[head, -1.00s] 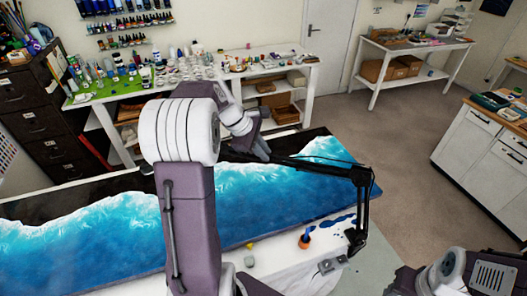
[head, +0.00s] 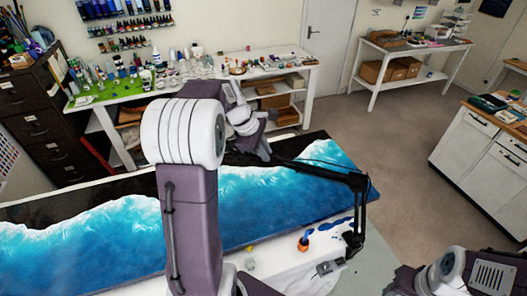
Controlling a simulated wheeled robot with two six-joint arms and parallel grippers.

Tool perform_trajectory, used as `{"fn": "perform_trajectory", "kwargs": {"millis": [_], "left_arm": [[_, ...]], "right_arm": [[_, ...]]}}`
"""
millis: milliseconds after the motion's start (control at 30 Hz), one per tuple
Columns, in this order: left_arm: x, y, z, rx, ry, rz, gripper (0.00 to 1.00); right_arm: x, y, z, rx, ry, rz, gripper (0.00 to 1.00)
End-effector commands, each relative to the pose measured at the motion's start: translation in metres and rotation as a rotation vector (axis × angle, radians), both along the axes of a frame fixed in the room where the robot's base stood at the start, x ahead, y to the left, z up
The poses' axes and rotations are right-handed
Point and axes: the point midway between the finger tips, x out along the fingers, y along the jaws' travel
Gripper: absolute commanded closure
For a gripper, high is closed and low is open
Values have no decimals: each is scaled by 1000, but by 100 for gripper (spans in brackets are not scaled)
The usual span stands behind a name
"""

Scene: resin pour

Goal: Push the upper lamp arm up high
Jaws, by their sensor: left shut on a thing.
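The lamp is a black jointed arm over the resin table's right end. Its upper lamp arm (head: 318,172) runs nearly level, sloping slightly down to the elbow at right. Its lower arm (head: 360,212) stands almost upright from the clamp at the table's front edge. My left gripper (head: 264,152) is shut on the upper lamp arm near its left end. My own left arm and wrist hide part of the grip, and the lamp head cannot be made out. My right gripper is out of view; only part of that arm shows at bottom right.
A long table with a blue and white wave resin top (head: 270,200) lies under the lamp. An orange cup (head: 303,244) and blue spills are near its front right. A bottle-laden bench (head: 130,95) stands behind. Floor (head: 400,150) at right is clear.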

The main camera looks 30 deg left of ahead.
Motion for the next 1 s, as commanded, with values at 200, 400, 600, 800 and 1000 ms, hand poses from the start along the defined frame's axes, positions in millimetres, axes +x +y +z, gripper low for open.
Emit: {"fn": "perform_trajectory", "kwargs": {"millis": [200,400,600,800,1000], "left_arm": [[5,-15,53,145,32,-7,100],[10,-31,84,270,65,-6,100],[14,-46,107,358,92,-3,100],[15,-53,118,404,109,0,100],[16,-55,121,416,114,0,100]], "right_arm": [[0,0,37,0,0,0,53],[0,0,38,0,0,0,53],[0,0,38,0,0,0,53],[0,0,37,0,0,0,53],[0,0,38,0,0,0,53]]}}
